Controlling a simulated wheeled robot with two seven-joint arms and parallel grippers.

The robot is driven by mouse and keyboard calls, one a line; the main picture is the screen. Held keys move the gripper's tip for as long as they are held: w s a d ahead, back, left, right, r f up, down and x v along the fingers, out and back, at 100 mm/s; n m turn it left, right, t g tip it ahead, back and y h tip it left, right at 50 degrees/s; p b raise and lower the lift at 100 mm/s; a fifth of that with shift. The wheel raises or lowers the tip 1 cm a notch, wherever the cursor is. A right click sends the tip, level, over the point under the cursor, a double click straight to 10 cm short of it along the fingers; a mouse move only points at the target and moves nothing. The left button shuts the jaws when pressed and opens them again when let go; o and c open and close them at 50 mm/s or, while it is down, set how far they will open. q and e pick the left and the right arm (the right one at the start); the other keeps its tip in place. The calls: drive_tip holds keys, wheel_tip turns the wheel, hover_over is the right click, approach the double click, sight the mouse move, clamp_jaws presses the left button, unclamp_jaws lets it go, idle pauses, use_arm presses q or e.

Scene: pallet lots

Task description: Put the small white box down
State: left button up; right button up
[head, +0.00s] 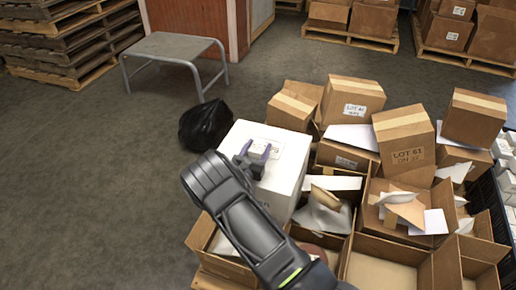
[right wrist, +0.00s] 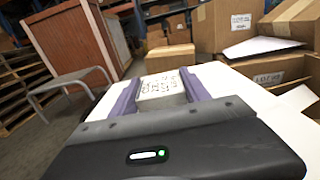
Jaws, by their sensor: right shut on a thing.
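The small white box (head: 259,149) is between the purple fingers of my right gripper (head: 253,158), over the top of a large white box (head: 288,160). The right wrist view shows the small white box (right wrist: 161,86) with dark lettering, gripped on both sides by the fingers of my right gripper (right wrist: 161,92). I cannot tell whether its underside touches the large box's top. My arm hides part of the large white box. My left gripper is out of view.
Open cardboard boxes (head: 390,246) and closed cartons (head: 404,140) crowd the right side. A grey metal table (head: 172,46) stands at the back left. The floor at left is clear.

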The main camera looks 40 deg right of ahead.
drive_tip(key=o, duration=1.6)
drive_tip(key=shift+c, duration=0.2)
drive_tip(key=p+v, duration=0.2)
drive_tip(key=v, duration=1)
drive_tip(key=shift+r, duration=0.1)
